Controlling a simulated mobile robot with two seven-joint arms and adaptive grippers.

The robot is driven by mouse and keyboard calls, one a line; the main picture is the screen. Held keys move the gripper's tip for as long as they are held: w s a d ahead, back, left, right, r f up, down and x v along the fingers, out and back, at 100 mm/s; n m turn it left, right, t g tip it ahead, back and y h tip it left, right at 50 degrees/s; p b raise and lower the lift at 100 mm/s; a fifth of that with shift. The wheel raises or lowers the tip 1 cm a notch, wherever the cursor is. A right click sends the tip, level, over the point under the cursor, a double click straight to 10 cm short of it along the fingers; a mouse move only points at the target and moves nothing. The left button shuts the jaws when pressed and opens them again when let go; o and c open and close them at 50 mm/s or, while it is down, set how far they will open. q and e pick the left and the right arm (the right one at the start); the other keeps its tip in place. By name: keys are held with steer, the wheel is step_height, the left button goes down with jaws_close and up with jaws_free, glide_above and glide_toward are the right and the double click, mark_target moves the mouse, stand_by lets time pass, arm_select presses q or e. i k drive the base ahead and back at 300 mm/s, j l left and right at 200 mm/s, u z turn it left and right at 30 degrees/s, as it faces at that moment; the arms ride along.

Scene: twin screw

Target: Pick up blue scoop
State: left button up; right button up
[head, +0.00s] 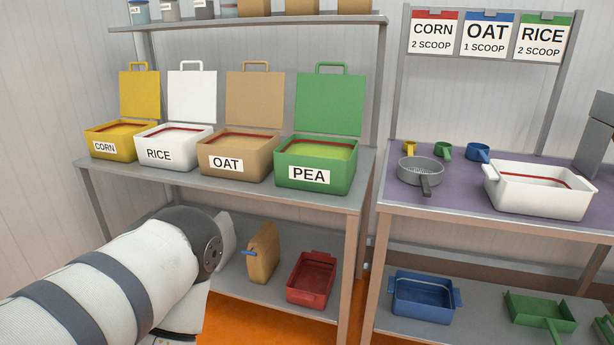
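The blue scoop (478,152) stands on the purple top of the right table, toward the back. It looks like a small cup with a short handle pointing right. A green scoop (443,151) and a yellow scoop (410,148) stand in a row to its left. My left arm comes in from the lower left in front of the left table, well away from the blue scoop. Its fingers do not show. My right gripper is out of view.
A grey sieve (420,172) stands in front of the scoops, and a white tub (536,190) at front right. Open corn, rice, oat and pea boxes (316,164) line the left table. A sign rack (487,35) rises behind the scoops.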

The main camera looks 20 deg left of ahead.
mark_target(478, 152)
steer(key=u, duration=1.35)
steer(key=z, duration=1.5)
steer(key=i+l+u, duration=0.2)
steer(key=l+u, duration=0.2)
steer(key=l, duration=0.15)
steer(key=i+l+u, duration=0.2)
steer(key=l, duration=0.15)
steer(key=k+j, duration=0.05)
